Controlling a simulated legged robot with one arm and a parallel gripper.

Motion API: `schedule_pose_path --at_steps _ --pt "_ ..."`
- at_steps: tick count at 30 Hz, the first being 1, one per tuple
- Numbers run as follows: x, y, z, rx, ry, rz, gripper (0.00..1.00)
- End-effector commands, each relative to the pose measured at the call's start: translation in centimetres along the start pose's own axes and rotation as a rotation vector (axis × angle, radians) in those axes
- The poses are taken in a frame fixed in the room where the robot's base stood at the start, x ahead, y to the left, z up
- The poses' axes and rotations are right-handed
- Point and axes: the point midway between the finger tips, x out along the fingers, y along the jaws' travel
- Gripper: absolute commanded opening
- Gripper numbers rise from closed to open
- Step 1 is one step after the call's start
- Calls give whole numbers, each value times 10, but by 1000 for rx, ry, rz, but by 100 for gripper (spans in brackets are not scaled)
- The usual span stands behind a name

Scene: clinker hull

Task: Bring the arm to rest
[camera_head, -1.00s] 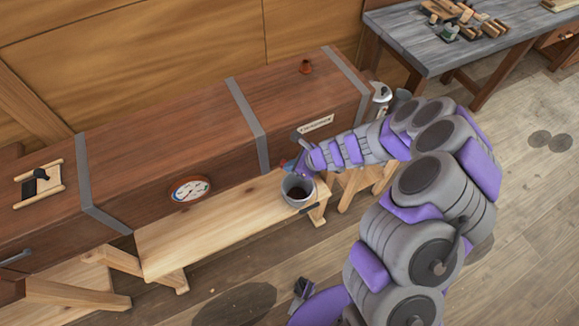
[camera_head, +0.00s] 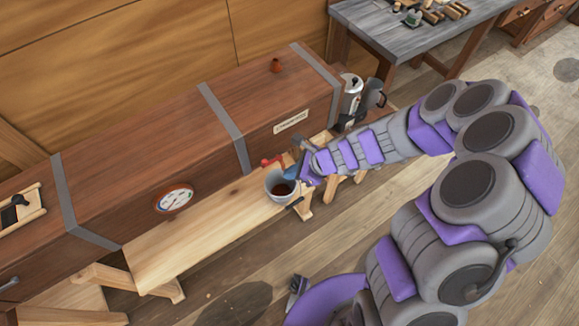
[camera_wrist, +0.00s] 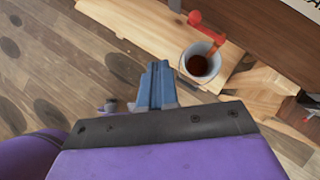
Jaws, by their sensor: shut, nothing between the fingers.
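My gripper (camera_head: 291,173) is at the end of my purple and grey arm, which reaches left across the picture to the bench. Its blue fingers are closed together and empty in the wrist view (camera_wrist: 157,84). A grey pot (camera_head: 280,186) with dark brown contents stands on the bench just left of and below the gripper. It also shows in the wrist view (camera_wrist: 201,62), to the right of the fingertips and apart from them. A red tap-like part (camera_head: 270,161) is above the pot and also shows in the wrist view (camera_wrist: 203,27).
A light wooden bench (camera_head: 200,240) runs along a long brown wooden box (camera_head: 150,160) with grey bands and a round gauge (camera_head: 174,198). A metal coffee pot (camera_head: 351,98) and a dark jug (camera_head: 374,96) stand behind my arm. A grey workbench (camera_head: 400,38) is at the back. Floor is open at right.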

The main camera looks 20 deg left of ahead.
Motion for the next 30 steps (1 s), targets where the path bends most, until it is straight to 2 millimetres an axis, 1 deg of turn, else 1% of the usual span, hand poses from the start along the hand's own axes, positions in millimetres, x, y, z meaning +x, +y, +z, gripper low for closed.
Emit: schedule_pose_path --at_steps 3,10,14,19,23,26,30 --pt "-4 2 -1 1 -1 0 0" --pt "-5 2 -1 -5 -3 0 0" --pt "-13 4 6 -80 -11 3 0" --pt "-44 18 21 -340 -25 23 0" --pt "-73 37 24 -568 -12 55 0" --pt "-94 53 20 -731 16 89 0" --pt "-123 79 4 -932 73 148 0"
